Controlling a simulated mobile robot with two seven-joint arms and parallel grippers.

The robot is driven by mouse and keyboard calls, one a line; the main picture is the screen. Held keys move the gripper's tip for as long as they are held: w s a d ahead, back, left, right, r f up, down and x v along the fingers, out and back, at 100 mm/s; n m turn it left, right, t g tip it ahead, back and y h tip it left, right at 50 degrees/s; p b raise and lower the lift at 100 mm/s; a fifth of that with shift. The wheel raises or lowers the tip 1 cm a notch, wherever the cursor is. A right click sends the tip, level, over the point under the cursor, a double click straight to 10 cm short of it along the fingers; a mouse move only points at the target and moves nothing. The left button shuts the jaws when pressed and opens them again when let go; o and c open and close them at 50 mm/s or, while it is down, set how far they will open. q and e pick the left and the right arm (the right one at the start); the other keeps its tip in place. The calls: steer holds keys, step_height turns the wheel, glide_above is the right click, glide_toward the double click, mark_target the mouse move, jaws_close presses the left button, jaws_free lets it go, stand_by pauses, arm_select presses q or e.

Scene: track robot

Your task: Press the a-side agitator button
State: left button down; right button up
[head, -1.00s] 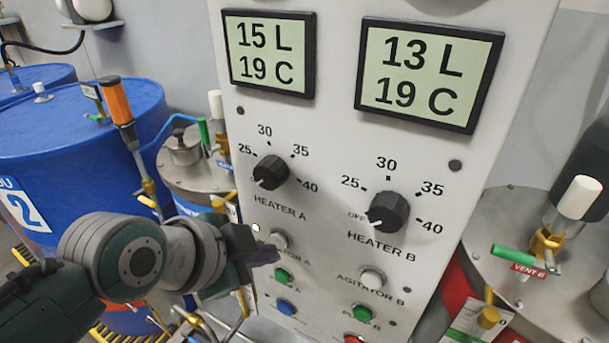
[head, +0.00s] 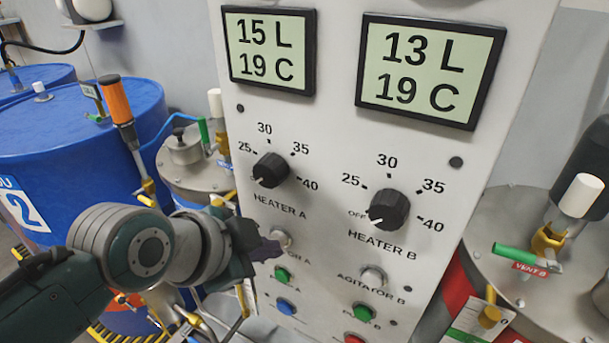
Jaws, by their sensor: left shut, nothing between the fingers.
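The white a-side agitator button (head: 281,239) is on the grey control panel (head: 330,150), below the Heater A knob (head: 270,170). Its label is partly hidden by my left gripper (head: 276,249). The left gripper comes in from the left with its fingers shut and empty, the tips at the lower edge of the button. I cannot tell whether they touch it. The matching white Agitator B button (head: 372,277) is to the right, above its label's level on the panel's B side. My right gripper is not in view.
Green buttons (head: 282,274) (head: 362,313) and a blue button (head: 286,306) sit lower on the panel. Displays (head: 269,50) (head: 430,72) are above. A blue drum (head: 70,150) and metal tank (head: 190,180) stand left; another tank (head: 540,230) stands right.

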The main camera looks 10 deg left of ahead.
arm_select(q)
steer(key=shift+s+a+p, duration=0.1)
steer(key=shift+s+p, duration=0.2)
steer(key=shift+s, duration=0.05)
steer(key=s+p, duration=0.1)
steer(key=s, duration=0.1)
steer(key=s+a+p, duration=0.2)
steer(key=s, duration=0.1)
steer(key=shift+s+p, duration=0.3)
stand_by(1.2)
